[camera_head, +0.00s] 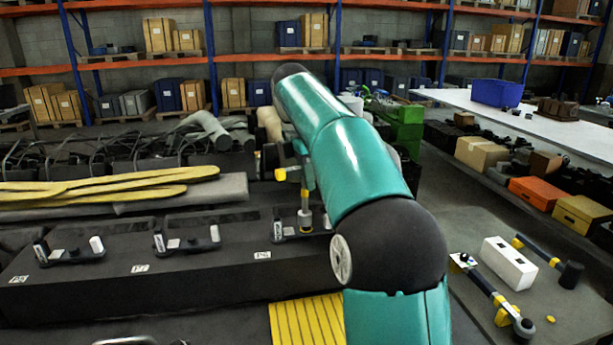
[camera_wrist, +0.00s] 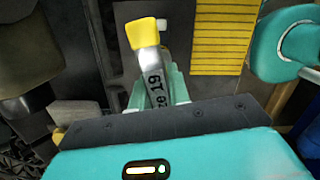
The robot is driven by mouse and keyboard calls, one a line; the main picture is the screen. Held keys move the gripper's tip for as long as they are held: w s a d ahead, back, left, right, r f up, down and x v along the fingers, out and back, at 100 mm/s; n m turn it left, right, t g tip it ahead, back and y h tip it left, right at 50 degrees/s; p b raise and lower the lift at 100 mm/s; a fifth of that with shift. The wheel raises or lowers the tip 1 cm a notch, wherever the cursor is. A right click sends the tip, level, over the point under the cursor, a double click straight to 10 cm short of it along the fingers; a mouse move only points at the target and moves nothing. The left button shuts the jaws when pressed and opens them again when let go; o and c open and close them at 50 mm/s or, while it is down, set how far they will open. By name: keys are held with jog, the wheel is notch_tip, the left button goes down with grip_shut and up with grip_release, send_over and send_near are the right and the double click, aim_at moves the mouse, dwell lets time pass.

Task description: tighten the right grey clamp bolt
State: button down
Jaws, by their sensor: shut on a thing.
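The right clamp (camera_head: 283,233) sits on the dark block, partly hidden by my teal arm. A wrench with a grey shaft (camera_head: 305,197) and yellow parts stands upright over the clamp's middle. Its lower end covers the bolt there; I cannot tell how fully it is seated. The head view mostly hides my gripper behind the arm.
Two similar clamps stand left, at the middle (camera_head: 187,243) and far left (camera_head: 70,254) of the block (camera_head: 200,275). Yellow straps (camera_head: 110,190) lie behind. A yellow slatted panel (camera_head: 305,320) is in front. A side table at right holds a white box (camera_head: 508,262), a hammer (camera_head: 545,258) and another tool (camera_head: 490,292).

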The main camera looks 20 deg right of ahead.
jog(key=n, duration=0.5)
jog(key=shift+t, duration=0.4)
jog(key=shift+n+t+y, duration=0.3)
jog(key=shift+n, duration=2.1)
jog(key=shift+w+d, duration=0.15)
jog(key=shift+w, duration=0.05)
